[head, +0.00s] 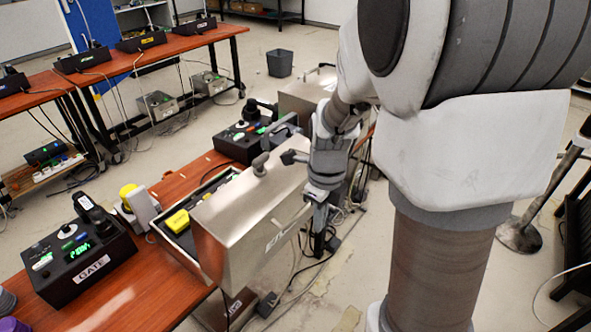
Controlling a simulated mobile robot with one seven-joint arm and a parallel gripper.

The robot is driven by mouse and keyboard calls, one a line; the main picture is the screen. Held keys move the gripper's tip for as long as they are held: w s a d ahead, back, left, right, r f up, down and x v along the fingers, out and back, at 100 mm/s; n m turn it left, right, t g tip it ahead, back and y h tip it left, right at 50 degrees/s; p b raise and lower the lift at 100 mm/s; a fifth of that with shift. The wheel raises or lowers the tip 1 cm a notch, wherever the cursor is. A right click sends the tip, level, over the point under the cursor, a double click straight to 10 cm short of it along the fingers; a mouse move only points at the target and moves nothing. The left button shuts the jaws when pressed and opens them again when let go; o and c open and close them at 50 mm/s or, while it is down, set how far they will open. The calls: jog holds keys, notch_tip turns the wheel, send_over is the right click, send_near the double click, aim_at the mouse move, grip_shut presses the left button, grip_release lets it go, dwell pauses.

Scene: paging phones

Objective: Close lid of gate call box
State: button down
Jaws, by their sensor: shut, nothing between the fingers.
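A metal call box with an open lid stands on the near wooden table. Its brushed-metal lid (245,220) is raised and tilted, with a label on its outer face that I cannot read fully. Inside the box (172,246) a yellow item (177,221) shows. My gripper (317,242) is shut and empty, pointing down just to the right of the lid's outer face. I cannot tell whether it touches the lid. A black desk phone (80,268) labelled GATE, with a green display and a handset, sits to the left of the box.
Another black phone unit (238,143) and a second metal box (305,97) stand behind the open lid. A white and yellow device (138,205) sits beside the box. Cables lie on the floor at right. More tables (150,55) with phones stand at the back left.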

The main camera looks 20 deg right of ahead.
aim_at(272, 218)
jog(key=w+a, duration=0.1)
jog(key=w+a+f, duration=0.1)
jog(key=w, duration=0.1)
jog(key=shift+a+f, duration=0.1)
jog(key=shift+a, duration=0.05)
jog(key=shift+p, duration=0.3)
